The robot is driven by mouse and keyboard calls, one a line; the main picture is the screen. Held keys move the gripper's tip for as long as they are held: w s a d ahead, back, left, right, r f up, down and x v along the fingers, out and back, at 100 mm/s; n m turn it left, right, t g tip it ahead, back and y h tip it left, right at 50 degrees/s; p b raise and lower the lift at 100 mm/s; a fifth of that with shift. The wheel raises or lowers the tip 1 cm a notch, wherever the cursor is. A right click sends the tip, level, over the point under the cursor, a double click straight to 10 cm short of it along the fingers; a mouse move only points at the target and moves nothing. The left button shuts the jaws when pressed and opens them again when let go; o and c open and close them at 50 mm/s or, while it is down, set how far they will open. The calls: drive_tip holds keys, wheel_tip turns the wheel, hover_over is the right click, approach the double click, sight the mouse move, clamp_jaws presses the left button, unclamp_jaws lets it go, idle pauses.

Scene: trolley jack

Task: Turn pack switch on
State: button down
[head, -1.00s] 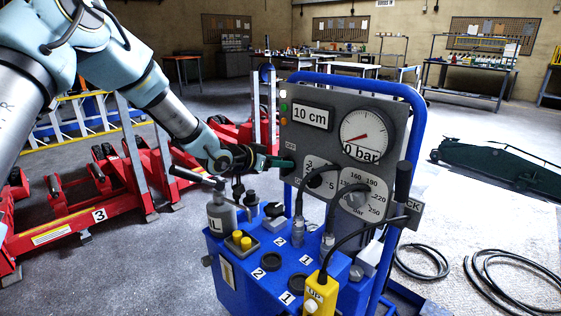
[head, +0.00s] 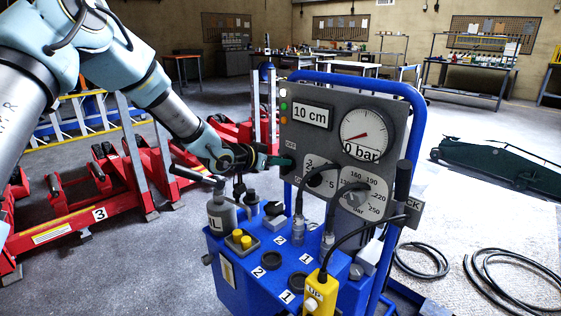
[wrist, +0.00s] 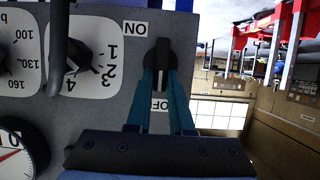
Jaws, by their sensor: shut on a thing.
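The pack switch (wrist: 161,54) is a black rotary knob on the grey panel, seen upside down in the wrist view. An ON label (wrist: 135,29) sits to its upper left and an OFF label (wrist: 160,104) below it, partly covered by the fingers. My gripper (wrist: 161,77) has its two teal fingers closed on the knob's handle, one on each side. In the head view my gripper (head: 289,162) reaches the panel's left edge from the left and hides the switch.
The blue trolley (head: 241,276) carries the grey panel (head: 335,141) with a 10 cm display (head: 310,117), a dial gauge (head: 365,134) and selector knobs. Valves and hoses stand below. Red jacks (head: 110,183) are at left, a green jack (head: 500,168) at right.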

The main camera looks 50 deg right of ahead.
sight(291, 167)
drive_tip(key=shift+f+b, duration=0.15)
drive_tip(key=shift+b, duration=0.55)
drive_tip(key=f+m+t+h+b, duration=0.1)
drive_tip(key=m+t+b, duration=0.1)
drive_tip(key=b, duration=1.2)
drive_tip(key=s+m+t+b, duration=0.1)
drive_tip(key=m+b, duration=0.4)
drive_tip(key=b, duration=0.9)
drive_tip(key=s+f+m+t+h+b, duration=0.1)
drive_tip(key=m+t+b, duration=0.2)
drive_tip(key=b, duration=1.1)
drive_tip(key=shift+s+f+m+h, duration=0.2)
drive_tip(key=shift+f+m+h, duration=0.1)
drive_tip(key=shift+m, duration=0.4)
drive_tip(key=m+b, duration=0.1)
drive_tip(key=b, duration=0.4)
drive_tip(key=shift+m+t+h, duration=0.3)
drive_tip(key=shift+m+h, duration=0.1)
drive_tip(key=shift+r+m+b, duration=0.2)
drive_tip(key=shift+m+b, duration=0.1)
drive_tip(key=shift+b, duration=0.3)
drive_tip(key=c, duration=0.8)
unclamp_jaws()
